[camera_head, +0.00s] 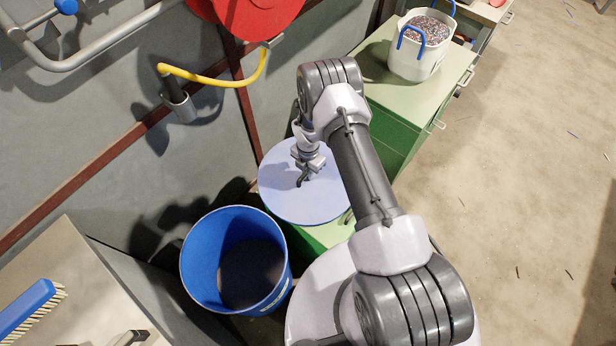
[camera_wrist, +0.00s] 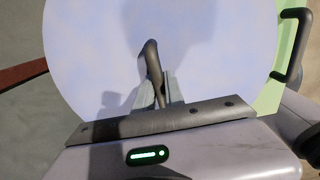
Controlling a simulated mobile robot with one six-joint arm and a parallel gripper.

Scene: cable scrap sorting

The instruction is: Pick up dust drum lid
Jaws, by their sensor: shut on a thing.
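The dust drum lid (camera_head: 325,200) is a flat, round, pale blue disc with a dark handle at its middle. In the head view it is over the green cabinet beside the drum; I cannot tell whether it rests on the cabinet or is above it. My gripper (camera_head: 304,178) is at the lid's middle, shut on the dark handle. In the wrist view the lid (camera_wrist: 215,50) fills most of the picture, and the handle (camera_wrist: 152,65) stands up between the fingers of my gripper (camera_wrist: 165,95). The blue dust drum (camera_head: 200,262) stands open at the lower left, with dark contents inside.
A white bucket with blue handles (camera_head: 417,65) stands on the green cabinet (camera_head: 378,75) at the back. A yellow hose (camera_head: 215,82) and a red reel (camera_head: 250,12) are on the wall. A blue brush (camera_head: 25,308) lies at lower left. The floor at right is mostly clear.

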